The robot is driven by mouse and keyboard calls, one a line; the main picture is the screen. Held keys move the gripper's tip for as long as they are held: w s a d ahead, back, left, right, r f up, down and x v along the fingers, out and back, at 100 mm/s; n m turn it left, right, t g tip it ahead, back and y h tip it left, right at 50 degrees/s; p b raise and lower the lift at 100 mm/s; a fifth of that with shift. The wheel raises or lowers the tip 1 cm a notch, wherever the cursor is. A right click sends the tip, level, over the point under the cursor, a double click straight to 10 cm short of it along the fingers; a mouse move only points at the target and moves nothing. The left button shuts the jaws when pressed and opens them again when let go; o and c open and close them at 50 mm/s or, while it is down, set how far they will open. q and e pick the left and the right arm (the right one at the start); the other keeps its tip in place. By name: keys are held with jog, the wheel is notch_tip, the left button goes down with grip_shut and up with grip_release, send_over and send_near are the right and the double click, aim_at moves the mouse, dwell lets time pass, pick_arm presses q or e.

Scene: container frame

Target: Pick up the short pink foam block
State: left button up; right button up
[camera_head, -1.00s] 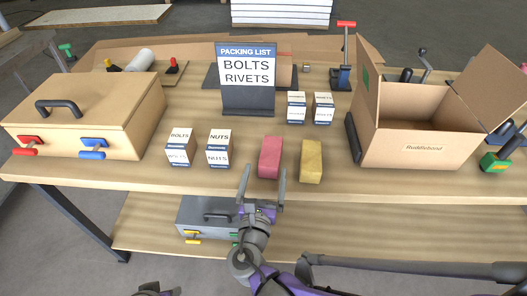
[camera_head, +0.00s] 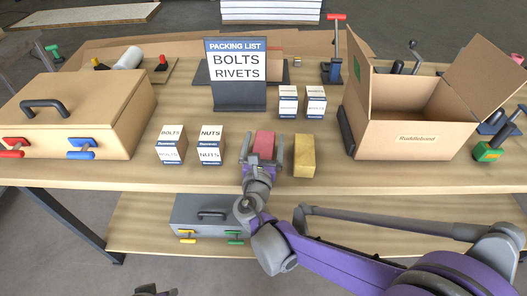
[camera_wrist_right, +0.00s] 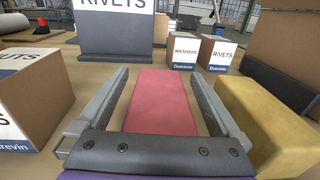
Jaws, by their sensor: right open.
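The short pink foam block (camera_head: 264,145) lies on the workbench, just left of the yellow foam block (camera_head: 304,155). My right gripper (camera_head: 263,145) is open, with one finger along each long side of the pink block. In the right wrist view the pink block (camera_wrist_right: 160,100) lies between the two fingers (camera_wrist_right: 160,92), with a visible gap on each side. The gripper's palm hides its near end.
Several small labelled boxes stand near: NUTS (camera_head: 209,144) to the left, RIVETS (camera_wrist_right: 216,53) behind right. The packing list stand (camera_head: 238,95) is behind the block. An open cardboard box (camera_head: 415,140) stands right, a lidded wooden case (camera_head: 75,115) left. The yellow block is close to the right finger.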

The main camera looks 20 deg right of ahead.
jog(key=c, duration=1.3)
